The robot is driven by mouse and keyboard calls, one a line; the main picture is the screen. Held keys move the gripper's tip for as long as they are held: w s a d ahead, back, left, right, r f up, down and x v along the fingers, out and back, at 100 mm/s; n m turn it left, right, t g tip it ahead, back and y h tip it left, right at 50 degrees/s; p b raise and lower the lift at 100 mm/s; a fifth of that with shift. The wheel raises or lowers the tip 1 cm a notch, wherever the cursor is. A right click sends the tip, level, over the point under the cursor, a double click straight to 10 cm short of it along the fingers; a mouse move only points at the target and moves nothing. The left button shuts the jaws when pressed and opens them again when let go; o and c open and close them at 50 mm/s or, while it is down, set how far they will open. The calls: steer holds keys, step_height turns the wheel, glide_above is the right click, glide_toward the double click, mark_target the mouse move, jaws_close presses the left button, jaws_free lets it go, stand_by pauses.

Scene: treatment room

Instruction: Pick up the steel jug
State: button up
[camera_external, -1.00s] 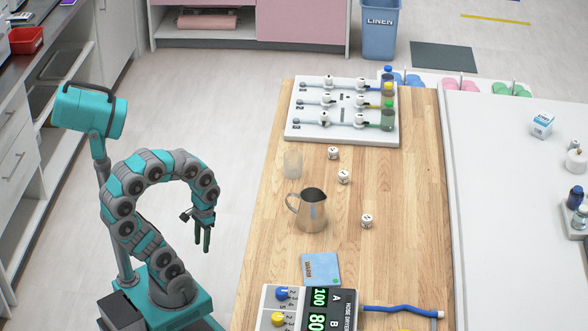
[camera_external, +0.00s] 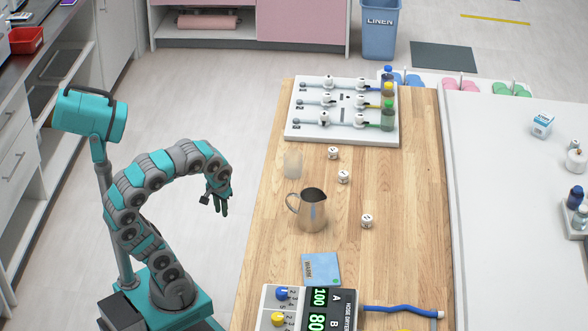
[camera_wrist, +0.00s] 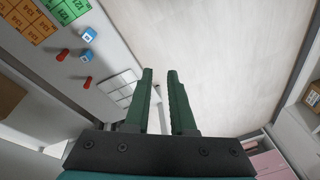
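The steel jug (camera_external: 313,212) stands upright on the wooden table (camera_external: 400,250), with its handle to the left. My gripper (camera_external: 222,209) hangs beyond the table's left edge, left of the jug and apart from it. In the wrist view my gripper (camera_wrist: 160,75) shows its two green fingers with a gap between them and nothing in it. The jug does not show in the wrist view.
A clear cup (camera_external: 293,164) stands just behind the jug. Several small white dice-like blocks, one of them close by (camera_external: 367,220), lie to its right. A valve board (camera_external: 345,137) is at the back.

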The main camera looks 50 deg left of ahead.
steer(key=w+d+r+n+t+y+b, duration=0.1)
steer(key=w+d+r+n+t, duration=0.15)
steer(key=d+r, duration=0.4)
steer(key=w+d+r+n+t+y, duration=0.1)
steer(key=w+d+r+t, duration=0.2)
steer(key=r, duration=0.6)
steer(key=s+d+r, duration=0.1)
steer(key=d, duration=0.2)
steer(key=s+d+r+n+t, duration=0.1)
steer(key=d+r, duration=0.1)
steer(key=d, duration=0.1)
steer(key=s+d+r+t+h+p, duration=0.1)
steer(key=d, duration=0.3)
steer(key=shift+d+r, duration=0.1)
steer(key=shift+r, duration=0.3)
steer(key=n+t+h, duration=0.2)
glide_toward(290, 206)
steer(key=shift+g, duration=0.25)
steer(key=shift+p+x, duration=1)
steer(key=shift+x, duration=3)
steer(key=shift+w+r, duration=0.1)
steer(key=shift+r, duration=0.05)
steer(key=shift+c, duration=0.4)
jaws_close()
